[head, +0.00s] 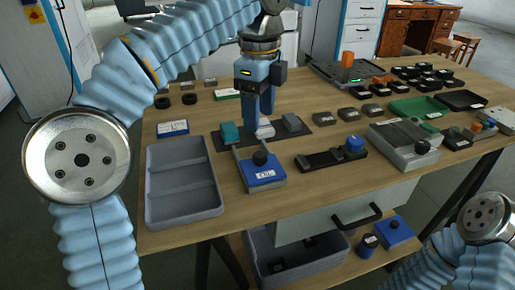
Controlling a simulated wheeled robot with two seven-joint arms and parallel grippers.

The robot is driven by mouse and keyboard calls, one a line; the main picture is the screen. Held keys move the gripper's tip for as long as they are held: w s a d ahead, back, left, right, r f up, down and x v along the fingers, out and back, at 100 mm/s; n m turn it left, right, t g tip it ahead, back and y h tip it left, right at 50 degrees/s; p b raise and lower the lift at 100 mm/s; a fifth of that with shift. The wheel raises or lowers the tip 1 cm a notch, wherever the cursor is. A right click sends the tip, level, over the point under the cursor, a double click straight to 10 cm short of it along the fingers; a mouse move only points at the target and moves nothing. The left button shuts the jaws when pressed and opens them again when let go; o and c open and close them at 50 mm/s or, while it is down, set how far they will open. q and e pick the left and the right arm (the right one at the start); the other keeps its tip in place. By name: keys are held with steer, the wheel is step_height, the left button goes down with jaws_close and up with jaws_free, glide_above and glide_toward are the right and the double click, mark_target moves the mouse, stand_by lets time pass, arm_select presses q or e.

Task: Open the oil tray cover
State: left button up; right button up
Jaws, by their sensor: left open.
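My left gripper (259,122) points down behind the cover, over a dark mat. Its two blue fingers are apart, and a small grey piece (265,131) shows at their tips. I cannot tell whether they touch it. The gripper is clear of the knob in the picture. My right arm shows at the lower right, with its gripper out of view.
A grey compartment tray (185,212) stands left of the cover. A black fixture with a blue knob (354,144) and a grey block with a black knob (422,148) stand to the right. Several dark parts and trays fill the right back. A drawer (340,215) hangs below the tabletop.

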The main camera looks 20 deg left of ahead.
mark_target(259, 154)
arm_select(q)
step_height(259, 154, down, 10)
steer(key=shift+r+b, duration=0.15)
steer(key=shift+b, duration=0.9)
jaws_close()
